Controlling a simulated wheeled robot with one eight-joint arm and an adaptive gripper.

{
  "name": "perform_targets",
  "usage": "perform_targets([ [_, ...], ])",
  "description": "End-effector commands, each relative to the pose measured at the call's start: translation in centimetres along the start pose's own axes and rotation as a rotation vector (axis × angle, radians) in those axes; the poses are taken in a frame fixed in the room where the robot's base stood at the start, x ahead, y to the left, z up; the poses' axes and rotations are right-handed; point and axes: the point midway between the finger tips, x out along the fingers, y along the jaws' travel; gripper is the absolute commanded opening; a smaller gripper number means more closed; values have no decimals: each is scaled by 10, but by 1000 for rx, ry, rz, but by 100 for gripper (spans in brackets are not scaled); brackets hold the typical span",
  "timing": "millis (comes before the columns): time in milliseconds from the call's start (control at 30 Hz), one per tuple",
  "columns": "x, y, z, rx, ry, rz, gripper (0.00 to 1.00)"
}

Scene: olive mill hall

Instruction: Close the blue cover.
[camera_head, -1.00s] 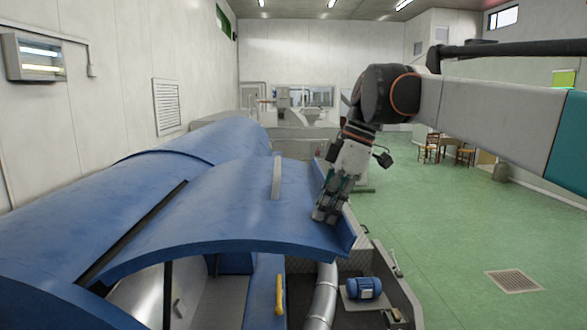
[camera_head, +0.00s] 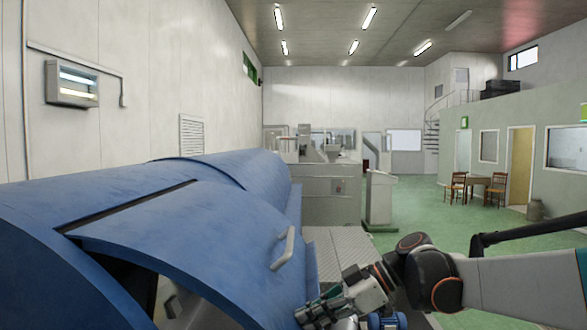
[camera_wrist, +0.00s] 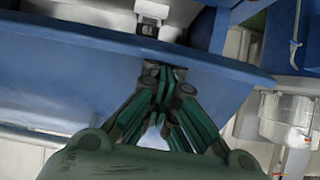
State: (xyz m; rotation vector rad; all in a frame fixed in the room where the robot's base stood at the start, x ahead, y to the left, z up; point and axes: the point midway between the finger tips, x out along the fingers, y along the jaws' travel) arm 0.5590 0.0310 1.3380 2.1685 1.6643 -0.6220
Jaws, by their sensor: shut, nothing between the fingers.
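The blue cover (camera_head: 215,235) is a curved panel on the long blue machine body (camera_head: 80,205). It slopes down to the right, with a dark slit along its upper edge and an opening visible under its near edge. A pale bar handle (camera_head: 284,248) is fixed on it. My gripper (camera_head: 306,316) is at the cover's lower right edge, below the handle and not on it. In the wrist view my gripper's fingers (camera_wrist: 163,76) are together and empty, in front of a blue panel (camera_wrist: 70,85). Whether they touch it I cannot tell.
A grey treadplate walkway (camera_head: 343,255) lies beyond my gripper. Grey machinery (camera_head: 332,185) stands farther back. Green floor is open to the right, with a table and chairs (camera_head: 480,188) far off. A wall runs along the left.

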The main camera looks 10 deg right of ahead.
Motion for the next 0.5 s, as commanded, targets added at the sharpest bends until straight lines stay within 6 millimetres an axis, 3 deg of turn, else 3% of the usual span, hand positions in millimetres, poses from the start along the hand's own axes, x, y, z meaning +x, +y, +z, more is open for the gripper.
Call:
perform_targets([
  [33,19,0,16,-1,31,-2,0],
  [100,36,0,26,0,74,-1,0],
  [500,125,0,58,0,289,-2,0],
])
